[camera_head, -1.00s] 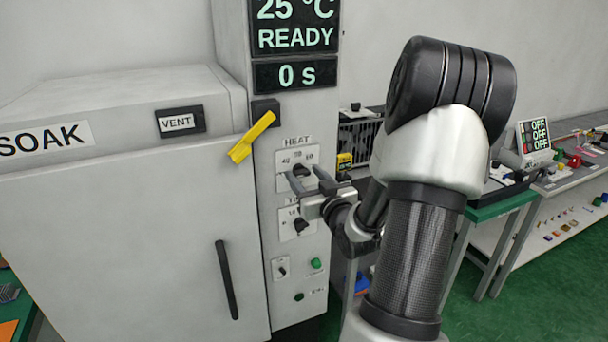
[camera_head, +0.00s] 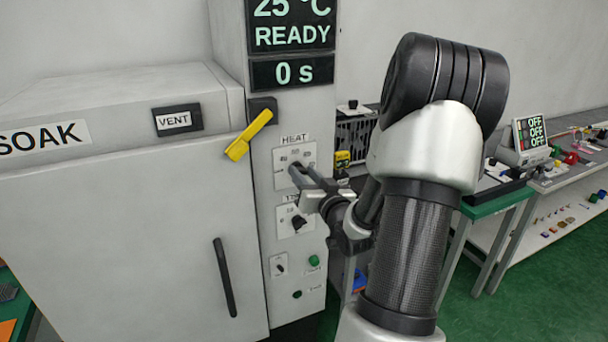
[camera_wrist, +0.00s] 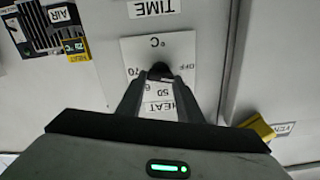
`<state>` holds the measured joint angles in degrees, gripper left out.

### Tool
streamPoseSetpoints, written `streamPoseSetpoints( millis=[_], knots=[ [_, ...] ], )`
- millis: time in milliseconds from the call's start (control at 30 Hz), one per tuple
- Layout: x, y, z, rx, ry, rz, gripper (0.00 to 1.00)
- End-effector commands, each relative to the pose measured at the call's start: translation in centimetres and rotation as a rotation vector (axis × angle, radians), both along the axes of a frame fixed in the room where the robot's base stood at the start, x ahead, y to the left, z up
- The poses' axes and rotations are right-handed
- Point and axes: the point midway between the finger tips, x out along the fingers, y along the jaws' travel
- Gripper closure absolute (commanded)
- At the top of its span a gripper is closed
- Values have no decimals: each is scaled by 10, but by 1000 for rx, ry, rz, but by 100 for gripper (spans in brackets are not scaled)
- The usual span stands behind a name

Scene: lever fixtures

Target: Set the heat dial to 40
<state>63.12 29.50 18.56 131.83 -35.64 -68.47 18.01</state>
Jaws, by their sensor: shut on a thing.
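The heat dial (camera_wrist: 160,71) is a small black knob on a white plate (camera_wrist: 185,47) marked with °C, OFF and numbers such as 50 and 70. In the head view, the plate (camera_head: 309,152) sits under the HEAT label on the oven's right column. My gripper (camera_wrist: 160,82) is at the dial with its two fingers shut on the knob from either side; it also shows in the head view (camera_head: 298,174). The fingers hide most of the dial there. I cannot tell which number the knob points to. The display (camera_head: 291,25) reads 25 °C READY.
The time dial (camera_head: 299,222) is just below my gripper, with a switch (camera_head: 280,265) and a green button (camera_head: 314,261) lower down. A yellow lever (camera_head: 249,136) sticks out to the left of the heat plate. A bench (camera_head: 500,205) stands at right.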

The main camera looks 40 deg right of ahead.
Motion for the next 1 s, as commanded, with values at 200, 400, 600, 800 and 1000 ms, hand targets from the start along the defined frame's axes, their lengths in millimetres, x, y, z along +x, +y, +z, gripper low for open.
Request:
streamPoseSetpoints(
  millis=[200, 400, 600, 800, 1000],
  knots=[
    [1, -1, 1, 179, -45, 0, 90],
    [1, -2, 1, 329, -81, 0, 90],
    [0, -2, 1, 438, -108, 1, 90],
    [0, -3, 1, 500, -124, 1, 90],
    [0, -3, 0, 522, -129, 1, 90]
  ],
)
